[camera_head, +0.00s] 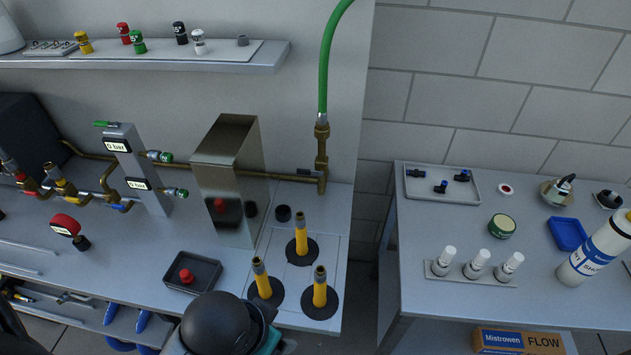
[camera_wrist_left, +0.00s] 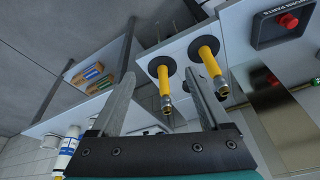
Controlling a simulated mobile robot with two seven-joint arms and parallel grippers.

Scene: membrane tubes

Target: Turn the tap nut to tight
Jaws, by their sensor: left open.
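The tap (camera_head: 321,160) is a brass fitting standing at the back right of the left bench. A green hose (camera_head: 326,70) rises from its top. A brass nut (camera_head: 321,130) sits just below the hose end; I cannot tell how tight it is. In the head view my left wrist is low at the front edge of the bench, well apart from the tap, and hides the fingertips. The tap does not show clearly in the wrist view. My right gripper is not in view.
Yellow tubes (camera_head: 301,240) with brass ends stand on black discs in front of the tap. A metal box (camera_head: 228,180) stands left of them, near a dark tray (camera_head: 206,278) with a red part. A second table (camera_head: 390,255) stands to the right across a gap.

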